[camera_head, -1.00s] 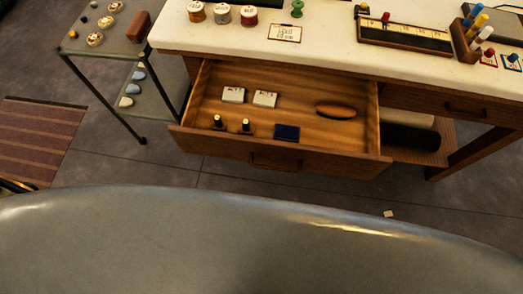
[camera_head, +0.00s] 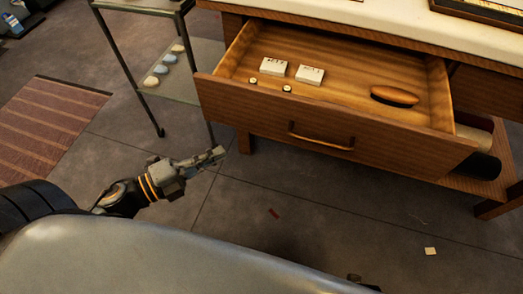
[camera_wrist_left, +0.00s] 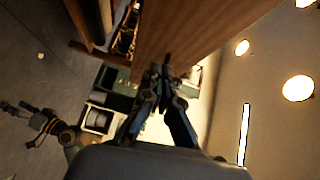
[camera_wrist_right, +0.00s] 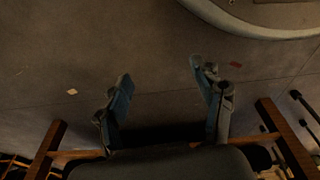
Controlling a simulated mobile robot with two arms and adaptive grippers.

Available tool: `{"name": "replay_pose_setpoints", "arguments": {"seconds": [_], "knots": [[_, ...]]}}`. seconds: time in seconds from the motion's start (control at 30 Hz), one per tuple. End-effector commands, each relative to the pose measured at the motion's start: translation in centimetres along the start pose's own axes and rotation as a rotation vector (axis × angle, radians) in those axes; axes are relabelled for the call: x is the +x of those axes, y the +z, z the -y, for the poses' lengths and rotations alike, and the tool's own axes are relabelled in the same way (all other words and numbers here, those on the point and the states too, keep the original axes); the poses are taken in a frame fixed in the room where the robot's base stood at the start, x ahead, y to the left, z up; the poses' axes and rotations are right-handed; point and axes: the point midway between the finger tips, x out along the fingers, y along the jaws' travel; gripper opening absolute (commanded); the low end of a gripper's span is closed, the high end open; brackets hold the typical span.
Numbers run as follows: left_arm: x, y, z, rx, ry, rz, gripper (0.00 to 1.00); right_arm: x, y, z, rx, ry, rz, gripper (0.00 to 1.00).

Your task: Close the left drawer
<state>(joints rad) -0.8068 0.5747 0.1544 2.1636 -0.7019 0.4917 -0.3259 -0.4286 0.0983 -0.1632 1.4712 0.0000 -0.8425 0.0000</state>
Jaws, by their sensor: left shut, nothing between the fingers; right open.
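The left drawer (camera_head: 322,131) of the wooden table is pulled well out. Its front has a curved wooden handle (camera_head: 320,138). Inside are two white boxes (camera_head: 273,66), two small bottles seen from above (camera_head: 287,88) and a brown oval object (camera_head: 394,96). My left gripper (camera_head: 220,154) is shut and empty, in front of and left of the drawer front, apart from it in the head view. In the left wrist view its fingertips (camera_wrist_left: 163,68) show against a wooden panel (camera_wrist_left: 190,32). My right gripper (camera_wrist_right: 160,70) is open and empty over the floor in the right wrist view.
A metal shelf cart (camera_head: 190,72) stands left of the table, its leg near the drawer's left corner. A striped rug (camera_head: 45,125) lies at left. A dark roll (camera_head: 484,163) sits under the table at right. Floor before the drawer is mostly clear.

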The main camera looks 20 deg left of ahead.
Motion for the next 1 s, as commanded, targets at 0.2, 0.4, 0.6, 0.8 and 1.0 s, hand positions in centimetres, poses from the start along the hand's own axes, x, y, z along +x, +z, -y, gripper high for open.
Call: {"name": "replay_pose_setpoints", "arguments": {"seconds": [0.2,0.4,0.6,0.8,1.0], "knots": [[0.7,-2.8,1.8,0.093,-0.032,-0.097,0.00,0.2,-0.6,-0.1,0.001,0.001,-0.006,0.68],[3.5,-3.0,2.1,0.093,-0.034,-0.096,0.00,0.2,-0.5,-0.1,0.001,0.001,-0.004,0.68],[7.1,-3.3,2.3,0.092,-0.035,-0.094,0.00,0.9,0.4,0.0,-0.001,0.000,0.003,0.68],[10.5,-3.6,2.4,0.092,-0.034,-0.092,0.00,2.1,1.9,0.1,-0.003,-0.002,0.014,0.68],[12.4,-1.7,2.4,0.090,-0.031,-0.090,0.00,2.5,2.3,0.1,-0.004,-0.002,0.014,0.68]]}}
